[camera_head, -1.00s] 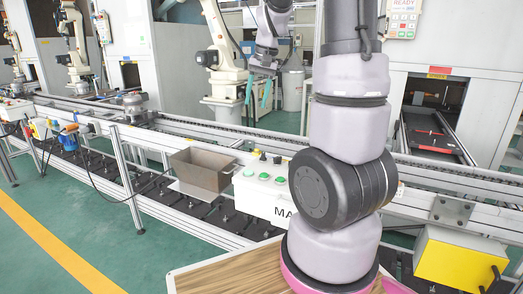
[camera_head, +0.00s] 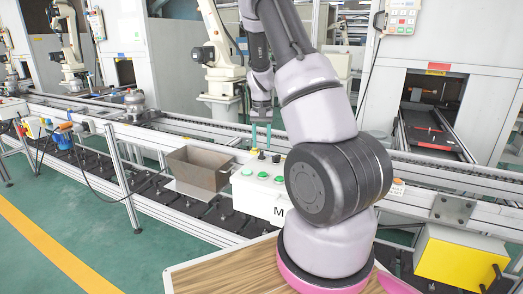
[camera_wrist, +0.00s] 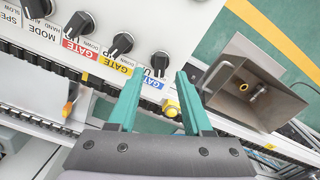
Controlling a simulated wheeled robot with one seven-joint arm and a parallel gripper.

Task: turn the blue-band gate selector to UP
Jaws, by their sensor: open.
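The blue-band gate selector (camera_wrist: 159,62) is a black knob at the right end of a row of knobs on a white panel. Its blue GATE label (camera_wrist: 152,82) shows upside down in the wrist view. Where its pointer stands I cannot tell surely. My gripper (camera_wrist: 158,80) has two teal fingers, open and empty, with the tips on either side of this knob in the picture. In the head view my gripper (camera_head: 261,138) points down above the control box (camera_head: 258,190). Whether the fingers touch the knob is not clear.
Red-band (camera_wrist: 80,23) and yellow-band (camera_wrist: 122,43) selectors sit left of the blue one. A yellow button (camera_wrist: 172,108) lies by the right finger. An open metal bin (camera_head: 198,168) stands left of the box. The conveyor rail (camera_head: 430,172) runs behind.

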